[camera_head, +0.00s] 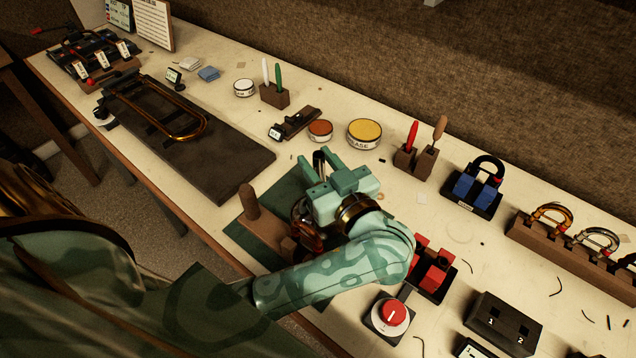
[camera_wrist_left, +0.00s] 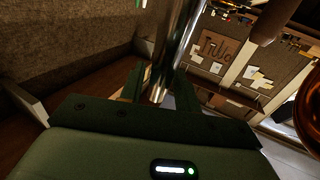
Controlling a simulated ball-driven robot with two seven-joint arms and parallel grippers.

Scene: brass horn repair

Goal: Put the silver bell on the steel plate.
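My left gripper (camera_head: 328,168), pale green, is over the dark green mat (camera_head: 278,198), pointing toward the back of the bench. Its fingers are apart, with a shiny silver tubular piece (camera_wrist_left: 166,62) between them in the left wrist view; whether they press on it is unclear. This piece may be part of the silver bell, but no whole silver bell shape shows. A copper-coloured flared piece (camera_head: 305,215) is partly hidden by the wrist. A dark flat slab (camera_head: 240,165) lies to the left; I cannot tell whether it is the steel plate.
A brass slide (camera_head: 190,130) lies on the slab. A wooden block with an upright handle (camera_head: 249,202) stands left of my wrist. Two tins, a yellow one (camera_head: 364,132) and an orange one (camera_head: 320,129), stand behind the gripper. A red knob (camera_head: 393,313) is at front right.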

